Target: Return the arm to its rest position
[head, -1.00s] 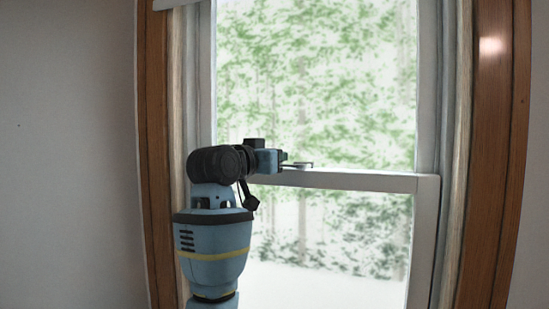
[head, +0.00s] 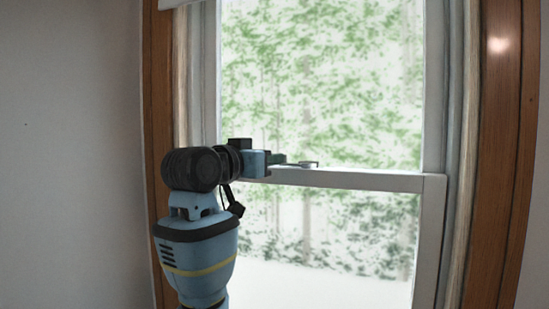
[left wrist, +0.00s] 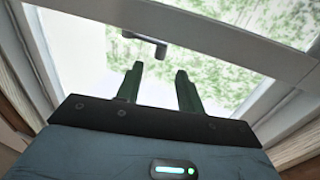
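My left arm rises from the bottom left in the head view, in front of the window. My left gripper (head: 284,160) points right, level with the window's middle rail. In the left wrist view its two dark fingers (left wrist: 158,72) stand apart with nothing between them. A small dark latch (left wrist: 145,41) on the rail lies beyond the fingertips there, with a visible gap. The latch also shows on the rail in the head view (head: 308,164). My right gripper is in neither view.
The window's pale middle rail (head: 365,180) crosses the view, with glass above and below. A brown wooden frame (head: 500,150) stands at the right and another strip at the left. A plain grey wall (head: 70,150) is at the far left.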

